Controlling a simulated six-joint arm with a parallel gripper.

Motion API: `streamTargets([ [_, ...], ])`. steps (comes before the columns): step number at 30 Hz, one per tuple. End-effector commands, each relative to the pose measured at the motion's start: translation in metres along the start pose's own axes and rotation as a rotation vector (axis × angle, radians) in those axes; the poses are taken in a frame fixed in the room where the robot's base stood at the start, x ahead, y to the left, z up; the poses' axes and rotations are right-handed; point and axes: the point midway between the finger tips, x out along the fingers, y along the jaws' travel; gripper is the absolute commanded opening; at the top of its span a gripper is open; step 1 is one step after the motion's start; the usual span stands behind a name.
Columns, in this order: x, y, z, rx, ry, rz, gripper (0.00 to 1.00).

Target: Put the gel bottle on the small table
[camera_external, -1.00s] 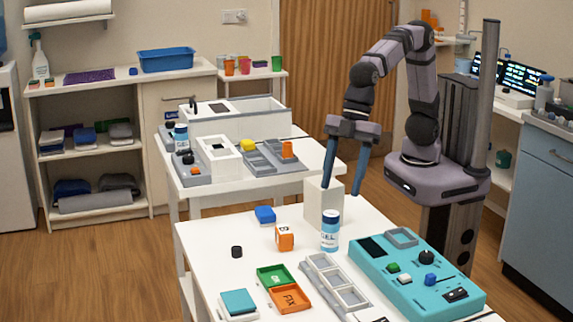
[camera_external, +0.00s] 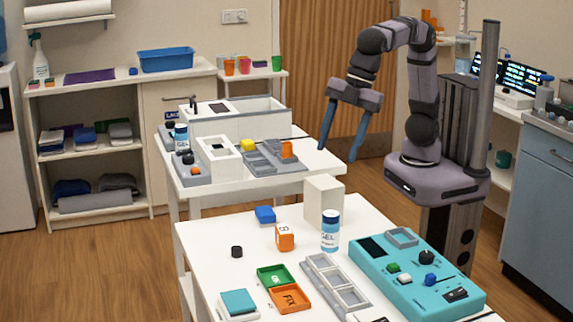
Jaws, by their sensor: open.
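A gel bottle (camera_external: 330,240) with a dark blue cap and a blue and white label marked "GEL" stands upright on the front white table (camera_external: 215,247). It is just in front of a white block (camera_external: 323,203). My gripper (camera_external: 338,154) is open and empty, fingers pointing down, well above and behind the bottle. A similar blue and white bottle (camera_external: 181,138) stands at the left of the white table behind (camera_external: 305,183). A small white table (camera_external: 252,76) with cups stands against the back wall. I cannot tell which one the task calls small.
A blue block (camera_external: 265,214), an orange cube (camera_external: 284,238), green and orange trays (camera_external: 290,298), a grey rack (camera_external: 335,285) and a teal panel (camera_external: 400,285) crowd the front table. The table behind holds a white box (camera_external: 250,122) and grey trays (camera_external: 275,158).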

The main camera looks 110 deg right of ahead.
Motion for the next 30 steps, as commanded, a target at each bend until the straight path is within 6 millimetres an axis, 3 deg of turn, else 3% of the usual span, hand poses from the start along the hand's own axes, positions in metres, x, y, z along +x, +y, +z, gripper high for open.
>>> streamTargets([
  [8, 0.024, 0.021, 0.033, -0.334, -0.147, 0.225, 0.54],
  [14, 0.029, 0.045, 0.044, -0.763, -0.307, 0.490, 0.54],
  [20, 0.015, 0.052, 0.023, -1.241, -0.456, 0.790, 0.54],
  [24, 0.002, 0.039, -0.002, -1.531, -0.532, 0.987, 0.54],
  [30, -0.012, 0.006, -0.031, -1.825, -0.597, 1.212, 0.54],
])
